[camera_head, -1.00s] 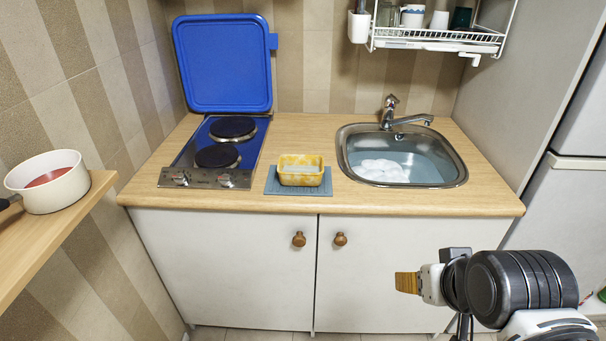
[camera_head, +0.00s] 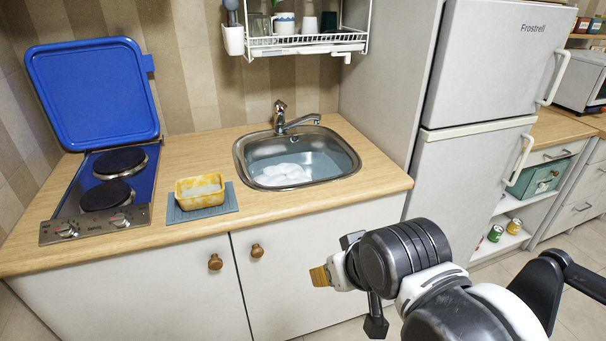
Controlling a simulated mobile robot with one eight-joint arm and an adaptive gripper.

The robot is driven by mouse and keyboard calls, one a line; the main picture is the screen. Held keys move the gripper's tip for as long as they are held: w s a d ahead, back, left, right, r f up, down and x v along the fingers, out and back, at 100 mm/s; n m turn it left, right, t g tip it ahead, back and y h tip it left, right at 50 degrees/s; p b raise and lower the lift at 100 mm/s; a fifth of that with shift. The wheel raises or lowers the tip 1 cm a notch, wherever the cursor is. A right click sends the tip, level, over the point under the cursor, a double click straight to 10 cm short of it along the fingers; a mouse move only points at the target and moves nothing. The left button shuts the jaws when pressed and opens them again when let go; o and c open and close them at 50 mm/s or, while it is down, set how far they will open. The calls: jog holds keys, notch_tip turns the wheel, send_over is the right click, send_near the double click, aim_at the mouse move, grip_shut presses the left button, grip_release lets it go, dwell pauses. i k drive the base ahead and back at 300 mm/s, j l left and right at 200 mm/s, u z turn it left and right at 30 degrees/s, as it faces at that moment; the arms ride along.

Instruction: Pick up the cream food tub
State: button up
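The cream food tub (camera_head: 200,193) is a small, open, rectangular tub with yellow-brown patches and something pale inside. It stands upright on a blue-grey mat (camera_head: 230,205) on the wooden worktop, between the hob and the sink. My gripper (camera_head: 319,276) is at the lower middle, in front of the white cabinet doors. It is apart from the tub, to its right and nearer to me. Its ochre fingertip pad points left. I see it side-on, so the gap between the fingers is hidden. Nothing shows in it.
The hob (camera_head: 118,180) has its blue lid (camera_head: 95,95) raised. The sink (camera_head: 350,165) holds water and something white, with a tap (camera_head: 283,120) behind. A dish rack (camera_head: 305,42) hangs above. A fridge (camera_head: 460,160) stands right. The worktop (camera_head: 200,228) front edge is clear.

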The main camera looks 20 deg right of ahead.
aim_at(199, 192)
jog(key=i+l+u, duration=0.3)
jog(key=i+l, duration=0.2)
jog(key=l, duration=0.2)
jog(key=i+l+u, duration=0.15)
jog(key=l, duration=0.2)
jog(key=i+l+u, duration=0.15)
jog(key=l, duration=0.25)
jog(key=i+l+u, duration=0.15)
jog(key=l, duration=0.3)
jog(key=i, duration=0.1)
